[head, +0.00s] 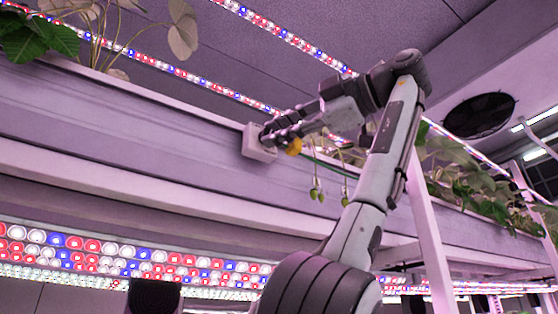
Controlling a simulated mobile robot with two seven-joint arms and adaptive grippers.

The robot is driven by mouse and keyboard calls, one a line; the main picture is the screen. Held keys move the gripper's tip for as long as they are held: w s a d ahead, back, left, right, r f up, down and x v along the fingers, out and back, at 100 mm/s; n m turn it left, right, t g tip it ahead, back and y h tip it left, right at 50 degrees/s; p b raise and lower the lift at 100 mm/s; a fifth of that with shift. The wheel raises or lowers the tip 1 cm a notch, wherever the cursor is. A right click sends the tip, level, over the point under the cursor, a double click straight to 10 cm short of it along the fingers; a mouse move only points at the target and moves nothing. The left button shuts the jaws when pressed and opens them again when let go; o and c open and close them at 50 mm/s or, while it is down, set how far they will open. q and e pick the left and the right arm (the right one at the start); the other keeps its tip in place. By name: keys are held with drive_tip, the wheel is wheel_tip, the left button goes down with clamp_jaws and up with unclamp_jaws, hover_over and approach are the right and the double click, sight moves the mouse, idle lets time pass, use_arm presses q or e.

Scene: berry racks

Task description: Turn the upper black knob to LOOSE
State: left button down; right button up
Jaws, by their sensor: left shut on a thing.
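A pale square box (256,146) is mounted on the side of the upper grow trough. My left gripper (270,137) reaches it from the right, and its dark fingers are shut at the front of the box. The fingers are closed on the black knob, which they hide almost wholly. I cannot read the knob's setting or any LOOSE marking from here. A small orange-yellow thing (294,147) shows just under the fingers; I cannot tell what it is. My right gripper is not in view.
The long trough (120,115) runs across the view, with leafy plants (40,40) at its upper left. Small green berries (318,194) hang right of the box, close to my left arm. A white post (430,215) stands right of the arm. LED strips run above and below.

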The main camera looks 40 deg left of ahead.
use_arm(q)
drive_tip(key=shift+n+h, duration=0.3)
drive_tip(key=shift+n, duration=0.5)
drive_tip(key=c, duration=1.3)
unclamp_jaws()
drive_tip(key=shift+r, duration=0.1)
